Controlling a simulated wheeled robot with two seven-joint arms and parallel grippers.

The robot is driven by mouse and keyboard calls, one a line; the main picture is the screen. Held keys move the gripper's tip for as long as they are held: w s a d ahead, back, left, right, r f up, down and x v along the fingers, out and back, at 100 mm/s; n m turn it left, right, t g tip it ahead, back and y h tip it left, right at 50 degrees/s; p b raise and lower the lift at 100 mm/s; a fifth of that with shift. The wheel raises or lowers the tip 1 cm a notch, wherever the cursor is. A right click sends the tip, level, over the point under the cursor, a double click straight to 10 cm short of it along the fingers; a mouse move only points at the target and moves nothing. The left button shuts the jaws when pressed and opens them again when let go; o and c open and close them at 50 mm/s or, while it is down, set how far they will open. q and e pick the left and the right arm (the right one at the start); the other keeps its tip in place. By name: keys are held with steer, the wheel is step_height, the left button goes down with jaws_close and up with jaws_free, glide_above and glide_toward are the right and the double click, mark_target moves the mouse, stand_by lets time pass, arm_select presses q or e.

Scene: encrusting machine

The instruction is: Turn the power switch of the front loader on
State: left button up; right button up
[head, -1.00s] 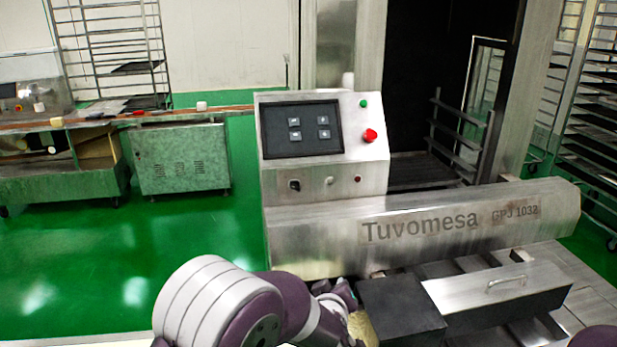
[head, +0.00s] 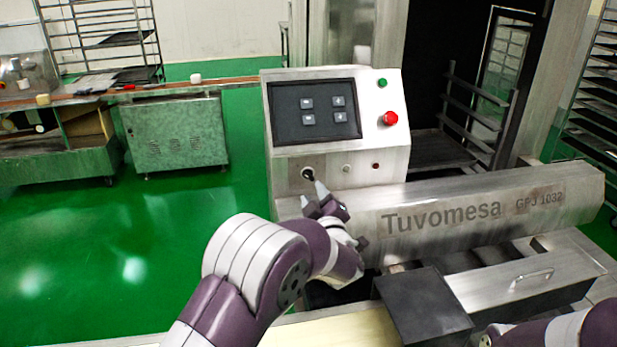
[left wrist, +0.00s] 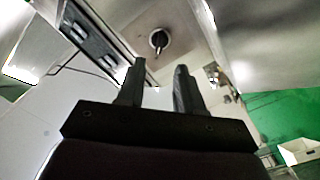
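The front loader (head: 440,215), marked Tuvomesa, has a steel control box with a small black power switch (head: 308,173) at the lower left of its panel. The switch also shows in the left wrist view (left wrist: 158,39), its handle pointing downward in that picture. My left gripper (head: 312,198) is just below the switch in the head view. In the left wrist view my left gripper (left wrist: 160,65) has its two dark fingers apart with nothing between them. The switch lies beyond the fingertips, between them in the picture, and appears clear of both. My right gripper is out of view.
A red emergency button (head: 390,118) and a green button (head: 382,83) sit beside the dark screen (head: 315,110). A black box (head: 425,305) stands right of my left arm. Green floor (head: 130,240) is open to the left.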

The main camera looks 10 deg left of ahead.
mark_target(307, 176)
arm_select(q)
steer(key=p+x, duration=0.1)
steer(key=x, duration=0.6)
steer(key=shift+w, duration=0.2)
steer(key=shift+c, duration=0.3)
jaws_close()
